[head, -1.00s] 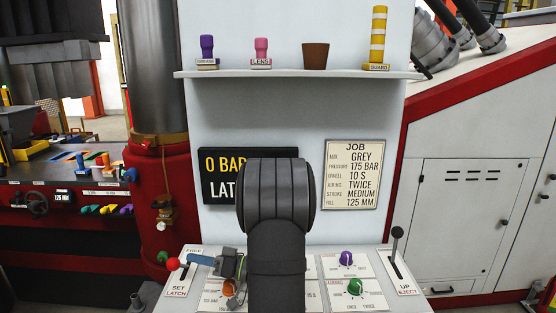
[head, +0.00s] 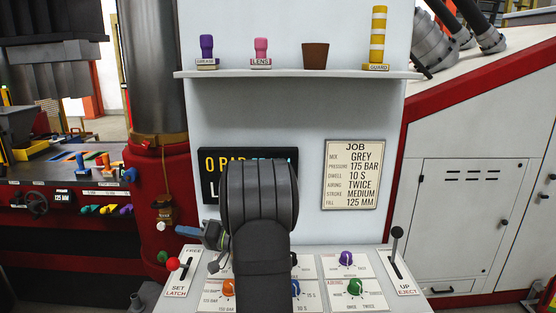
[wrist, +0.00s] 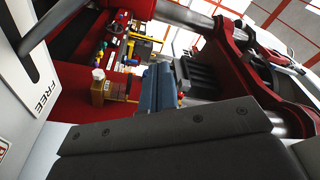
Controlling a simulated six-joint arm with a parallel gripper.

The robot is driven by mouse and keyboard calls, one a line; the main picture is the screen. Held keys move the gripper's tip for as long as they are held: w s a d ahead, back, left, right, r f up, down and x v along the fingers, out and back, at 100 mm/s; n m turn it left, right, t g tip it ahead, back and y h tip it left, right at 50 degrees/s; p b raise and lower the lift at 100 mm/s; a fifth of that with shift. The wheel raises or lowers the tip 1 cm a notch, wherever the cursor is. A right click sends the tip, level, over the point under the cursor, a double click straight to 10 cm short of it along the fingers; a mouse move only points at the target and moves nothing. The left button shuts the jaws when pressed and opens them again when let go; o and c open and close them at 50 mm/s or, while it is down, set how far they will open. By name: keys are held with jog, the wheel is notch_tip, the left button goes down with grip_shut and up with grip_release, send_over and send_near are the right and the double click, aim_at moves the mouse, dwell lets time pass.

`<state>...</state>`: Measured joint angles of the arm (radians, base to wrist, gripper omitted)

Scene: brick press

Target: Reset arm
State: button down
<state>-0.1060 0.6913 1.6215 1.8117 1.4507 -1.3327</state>
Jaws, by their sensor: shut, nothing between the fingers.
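My gripper (head: 188,231) shows its blue fingers in the head view, shut and empty, left of my dark arm and above the left lever (head: 173,264). The fingers also show in the wrist view (wrist: 156,88), pointing away from the panel. The left lever has a red ball and a FREE / SET LATCH plate; the gripper appears apart from it. My arm hides part of the control panel (head: 322,307) and much of the black pressure display (head: 207,186).
The right lever (head: 396,233) has a black ball and an UP EJECT plate. Purple (head: 346,258), green (head: 354,287) and orange (head: 228,288) knobs are on the panel. The shelf (head: 340,75) above holds stamps, a brown cup and a striped guard. A red column base (head: 180,215) stands left.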

jog(key=w+m, duration=0.5)
jog(key=w, duration=0.1)
jog(key=s+d+h, duration=0.1)
jog(key=d, duration=0.8)
jog(key=shift+s+d+f, duration=0.15)
jog(key=shift+s+f, duration=0.2)
jog(key=shift+s, duration=0.05)
